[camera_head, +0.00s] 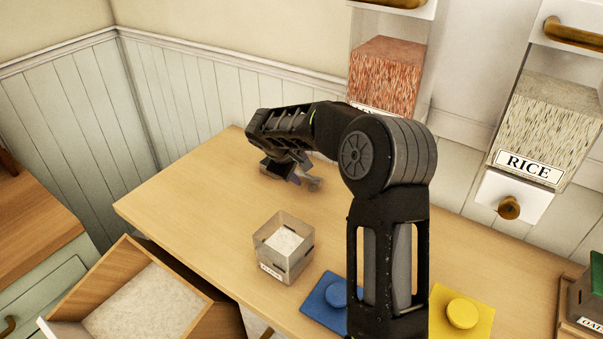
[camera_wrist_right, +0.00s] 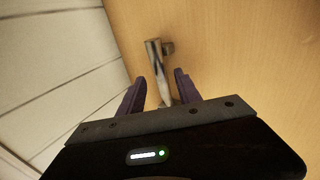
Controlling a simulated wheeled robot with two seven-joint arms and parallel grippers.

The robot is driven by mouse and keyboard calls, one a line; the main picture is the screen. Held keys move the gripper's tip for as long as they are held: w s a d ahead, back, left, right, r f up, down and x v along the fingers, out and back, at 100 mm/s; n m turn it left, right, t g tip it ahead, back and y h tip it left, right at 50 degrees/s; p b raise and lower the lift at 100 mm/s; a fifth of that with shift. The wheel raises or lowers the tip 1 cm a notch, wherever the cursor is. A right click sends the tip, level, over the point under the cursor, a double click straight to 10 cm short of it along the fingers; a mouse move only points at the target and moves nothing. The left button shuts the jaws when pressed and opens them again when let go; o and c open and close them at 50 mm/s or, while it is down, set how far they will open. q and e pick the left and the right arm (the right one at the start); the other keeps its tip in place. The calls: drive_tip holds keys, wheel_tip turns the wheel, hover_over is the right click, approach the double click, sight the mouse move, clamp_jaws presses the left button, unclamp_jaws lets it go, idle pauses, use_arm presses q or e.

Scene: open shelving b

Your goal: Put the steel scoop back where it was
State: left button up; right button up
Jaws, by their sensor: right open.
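The steel scoop (camera_wrist_right: 155,62) lies on the wooden counter in the right wrist view, its thin shaft running down between my fingers. My right gripper (camera_wrist_right: 160,82) is open around the shaft, with a gap on each side. In the head view my right gripper (camera_head: 285,172) reaches down to the far left part of the counter. A bit of the scoop (camera_head: 313,184) shows just right of the fingers; my gripper hides the rest. My left gripper is in neither view.
A clear bin of white grains (camera_head: 283,262) stands in front of the gripper. A blue lid (camera_head: 325,300) and a yellow lid (camera_head: 462,313) lie nearer. An open drawer (camera_head: 85,285) juts out left. Dispensers, one labelled RICE (camera_head: 545,125), hang behind. Counter left of the gripper is clear.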

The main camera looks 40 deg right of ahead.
drive_tip(key=b+v, duration=0.1)
drive_tip(key=v, duration=0.9)
drive_tip(key=shift+a+r, duration=0.15)
drive_tip(key=shift+a, duration=0.05)
drive_tip(key=shift+s, duration=0.1)
